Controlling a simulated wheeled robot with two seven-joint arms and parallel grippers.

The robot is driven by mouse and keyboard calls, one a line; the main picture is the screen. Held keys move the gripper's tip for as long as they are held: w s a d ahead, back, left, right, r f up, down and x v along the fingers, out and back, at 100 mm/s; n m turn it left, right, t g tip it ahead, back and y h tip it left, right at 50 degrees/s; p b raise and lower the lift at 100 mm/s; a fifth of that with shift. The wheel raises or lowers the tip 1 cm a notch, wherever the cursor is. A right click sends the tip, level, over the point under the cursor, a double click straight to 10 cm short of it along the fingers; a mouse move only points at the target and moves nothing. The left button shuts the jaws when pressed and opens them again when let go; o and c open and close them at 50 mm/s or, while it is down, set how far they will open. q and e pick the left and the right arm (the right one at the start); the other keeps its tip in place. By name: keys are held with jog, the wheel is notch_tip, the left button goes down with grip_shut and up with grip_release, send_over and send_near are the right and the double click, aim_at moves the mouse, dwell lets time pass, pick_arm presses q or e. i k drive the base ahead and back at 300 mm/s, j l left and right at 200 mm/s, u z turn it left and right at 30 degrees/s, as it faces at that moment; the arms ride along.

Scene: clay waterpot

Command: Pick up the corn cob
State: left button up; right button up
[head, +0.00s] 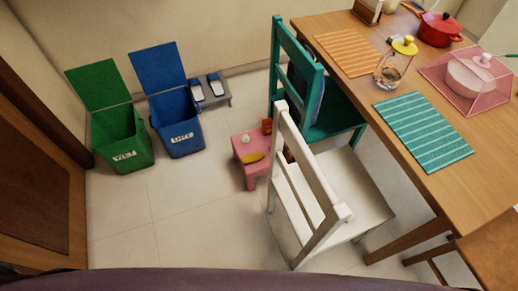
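A small elongated yellow thing, which looks like the corn cob (252,157), lies on the front part of a low pink stool (241,149). It is too small to make out kernels. A small whitish round thing (245,139) and an orange-brown item (267,126) are also on the stool, behind the cob. Neither of my grippers shows in the head view, so their state is hidden.
A white chair (300,185) stands close at the stool's right, with a teal chair (323,120) behind it. A wooden table (390,110) fills the right. Open green (122,140) and blue (178,130) bins stand at the left. Floor in front of the stool is clear.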

aim_at(253, 158)
jog(key=i+j+z, duration=0.4)
jog(key=j, duration=0.3)
jog(key=i+j+z, duration=0.4)
jog(key=j, duration=0.5)
jog(key=i+l, duration=0.05)
jog(key=i, duration=0.05)
